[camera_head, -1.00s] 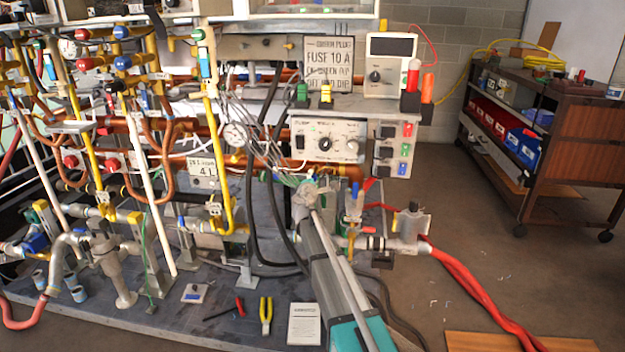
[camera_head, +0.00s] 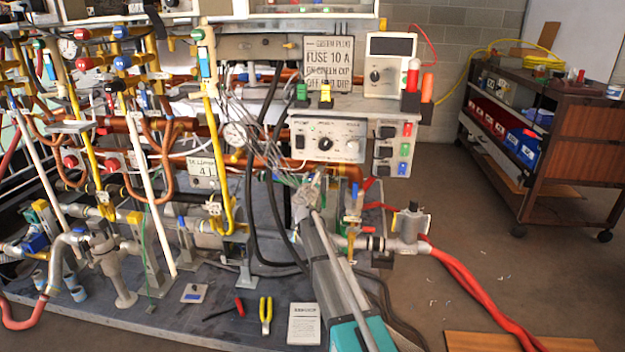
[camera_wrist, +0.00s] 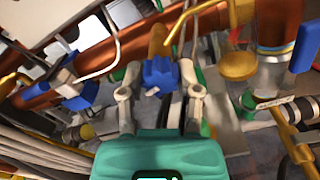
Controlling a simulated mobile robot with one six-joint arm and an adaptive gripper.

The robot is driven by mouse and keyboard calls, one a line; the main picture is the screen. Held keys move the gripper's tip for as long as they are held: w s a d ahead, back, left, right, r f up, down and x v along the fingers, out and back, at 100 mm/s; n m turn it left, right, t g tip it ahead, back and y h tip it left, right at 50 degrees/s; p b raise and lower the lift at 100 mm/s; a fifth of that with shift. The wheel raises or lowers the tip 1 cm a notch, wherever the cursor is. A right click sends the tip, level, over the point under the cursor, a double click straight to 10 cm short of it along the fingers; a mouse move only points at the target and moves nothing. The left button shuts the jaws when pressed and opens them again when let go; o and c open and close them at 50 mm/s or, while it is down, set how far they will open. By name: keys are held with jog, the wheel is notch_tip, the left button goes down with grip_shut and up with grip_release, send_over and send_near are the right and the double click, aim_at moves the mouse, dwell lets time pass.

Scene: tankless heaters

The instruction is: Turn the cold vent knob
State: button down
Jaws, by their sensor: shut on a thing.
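In the wrist view, a blue knob (camera_wrist: 160,76) sits at the end of a brass-coloured stem. My gripper (camera_wrist: 159,68) has one grey finger on each side of the knob and is shut on it. In the head view, my gripper (camera_head: 309,188) reaches into the pipework below the grey control box. There the knob is hidden behind the gripper and a bundle of thin wires. I cannot read any label naming the knob.
Another blue valve handle (camera_wrist: 76,88) lies left of the gripper in the wrist view. A yellow round handle (camera_wrist: 238,65) is close on the right. Thin wires and copper pipes crowd around. In the head view, a control box (camera_head: 328,140) overhangs the gripper, and a cart (camera_head: 570,150) stands right.

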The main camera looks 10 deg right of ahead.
jog(key=shift+w+n, duration=0.1)
jog(key=shift+n, duration=0.3)
jog(key=shift+c, duration=1.5)
grip_release()
jog(key=v, duration=1.2)
